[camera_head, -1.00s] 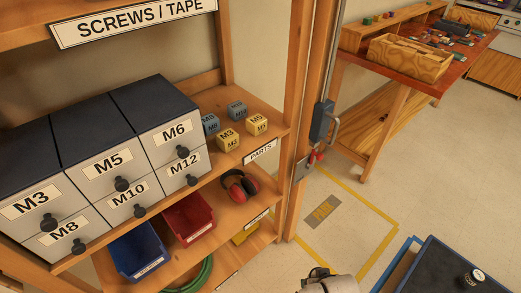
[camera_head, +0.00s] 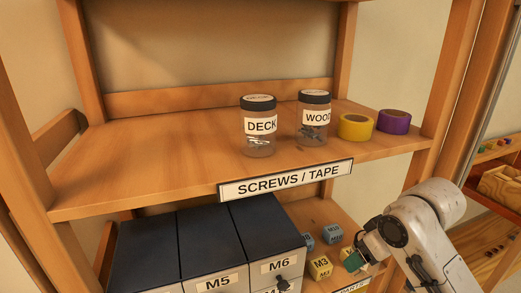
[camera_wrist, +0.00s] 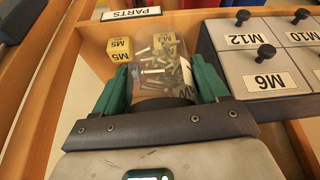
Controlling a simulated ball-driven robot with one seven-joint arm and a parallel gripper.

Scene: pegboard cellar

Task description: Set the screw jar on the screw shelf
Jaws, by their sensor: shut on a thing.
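My gripper (camera_wrist: 160,90) is shut on a clear screw jar (camera_wrist: 155,78), whose loose screws show through its wall in the wrist view. The jar's dark end sits between the green fingers. In the head view my gripper (camera_head: 366,252) is at the lower right, below the screw shelf (camera_head: 150,160) and in front of the parts shelf; the held jar is not clearly visible there. The screw shelf has a "SCREWS / TAPE" label (camera_head: 285,180). A "DECK" jar (camera_head: 258,142) and a "WOOD" jar (camera_head: 313,132) stand upright on it.
Yellow tape (camera_head: 355,128) and purple tape (camera_head: 393,121) sit right of the jars. The screw shelf's left half is bare. Grey drawers (camera_wrist: 262,72) and lettered cubes (camera_head: 320,267) are on the level below. Wooden posts (camera_head: 450,90) frame the shelving.

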